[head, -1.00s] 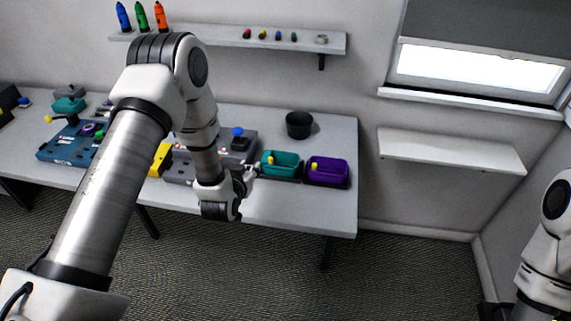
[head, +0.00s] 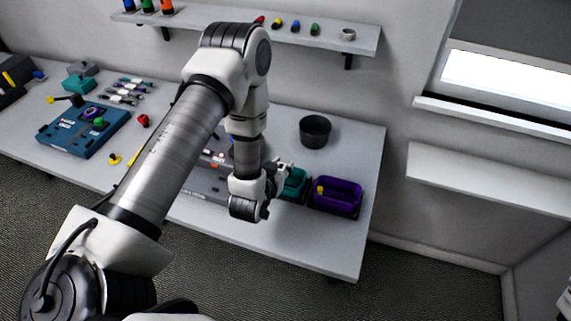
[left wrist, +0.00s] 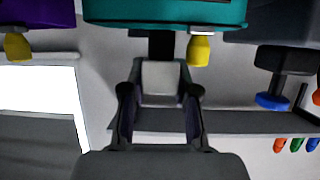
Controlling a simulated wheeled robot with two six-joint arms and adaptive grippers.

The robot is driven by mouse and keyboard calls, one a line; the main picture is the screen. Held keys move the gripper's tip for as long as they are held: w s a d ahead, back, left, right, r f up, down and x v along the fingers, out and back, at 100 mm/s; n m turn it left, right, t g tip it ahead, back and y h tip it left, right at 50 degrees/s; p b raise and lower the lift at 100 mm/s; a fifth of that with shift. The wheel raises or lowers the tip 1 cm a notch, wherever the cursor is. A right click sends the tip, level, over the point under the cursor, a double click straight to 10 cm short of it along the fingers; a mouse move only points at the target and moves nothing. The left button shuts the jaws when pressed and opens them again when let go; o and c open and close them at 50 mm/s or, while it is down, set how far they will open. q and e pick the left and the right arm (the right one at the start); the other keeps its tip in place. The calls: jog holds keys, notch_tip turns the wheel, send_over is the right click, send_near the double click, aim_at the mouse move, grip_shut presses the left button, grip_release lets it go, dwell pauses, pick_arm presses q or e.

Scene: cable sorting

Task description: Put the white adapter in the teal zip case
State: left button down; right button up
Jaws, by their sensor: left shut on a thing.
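My left gripper (head: 284,167) is at the left side of the teal zip case (head: 295,184) in the head view and covers part of it. In the left wrist view the gripper (left wrist: 160,88) is shut on the white adapter (left wrist: 161,77), a pale block between its fingers. The teal case (left wrist: 165,12) fills the top middle of that view, with a yellow tab hanging from it. Whether the adapter is over the case opening or beside it I cannot tell. My right gripper is out of view.
A purple case (head: 337,196) stands just right of the teal one, near the table's right edge. A dark round pot (head: 315,131) stands behind them. A blue box (head: 84,130) lies at the left. The table front right is bare.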

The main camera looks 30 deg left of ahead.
pick_arm(q)
jog(key=shift+s+f+b, duration=0.15)
jog(key=shift+s+b, duration=0.25)
jog(key=shift+f, duration=0.15)
jog(key=c, duration=0.9)
grip_release()
jog(key=shift+w, duration=0.2)
